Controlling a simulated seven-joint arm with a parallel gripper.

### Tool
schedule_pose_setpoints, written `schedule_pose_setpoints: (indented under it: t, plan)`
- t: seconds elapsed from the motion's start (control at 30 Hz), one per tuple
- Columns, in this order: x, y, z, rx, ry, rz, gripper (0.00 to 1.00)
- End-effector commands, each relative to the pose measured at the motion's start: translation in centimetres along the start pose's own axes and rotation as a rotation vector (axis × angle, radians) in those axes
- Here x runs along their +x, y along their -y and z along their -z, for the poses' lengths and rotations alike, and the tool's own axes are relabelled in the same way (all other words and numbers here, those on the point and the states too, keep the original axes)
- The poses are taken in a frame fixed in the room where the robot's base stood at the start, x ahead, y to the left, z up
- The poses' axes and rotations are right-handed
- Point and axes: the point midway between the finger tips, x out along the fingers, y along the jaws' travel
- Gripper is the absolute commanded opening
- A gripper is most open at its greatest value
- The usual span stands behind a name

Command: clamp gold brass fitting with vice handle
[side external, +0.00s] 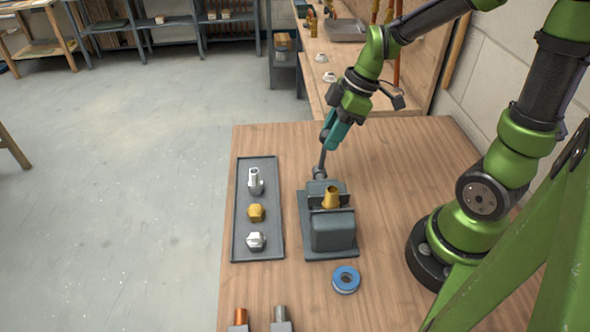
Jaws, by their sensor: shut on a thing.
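A gold brass fitting (331,196) stands upright between the jaws of the grey vice (332,232). I cannot tell from this view how tightly the jaws press on it. The vice handle (321,164) is a thin dark bar rising from the screw end at the back of the vice, tilted slightly to the right. My gripper (329,146), with teal fingers, is shut on the upper part of the handle. The handle's top end is hidden by the fingers.
A dark tray (240,238) left of the vice holds a silver fitting (255,182), a gold hex fitting (256,213) and a silver hex fitting (256,240). A blue tape roll (345,280) lies in front. Copper (240,317) and grey (280,314) pipe pieces stand at the front edge.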

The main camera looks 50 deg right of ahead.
Motion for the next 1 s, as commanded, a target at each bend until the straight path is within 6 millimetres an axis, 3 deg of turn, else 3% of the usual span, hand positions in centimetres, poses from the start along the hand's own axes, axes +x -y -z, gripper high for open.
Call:
schedule_pose_setpoints:
  t: [0.03,0.7,0.73,0.87,1.0]
  plan:
    - [-0.55,-1.58,-0.76,0.000,0.005,-0.049,0.00]
    - [-0.57,-1.55,-1.54,0.002,0.006,-0.047,0.00]
    - [-0.57,-1.55,-1.54,0.002,0.006,-0.047,0.36]
    - [-0.60,-1.56,-1.48,0.002,0.005,-0.048,0.56]
    - [-0.59,-1.48,-1.41,0.001,0.003,-0.047,0.58]
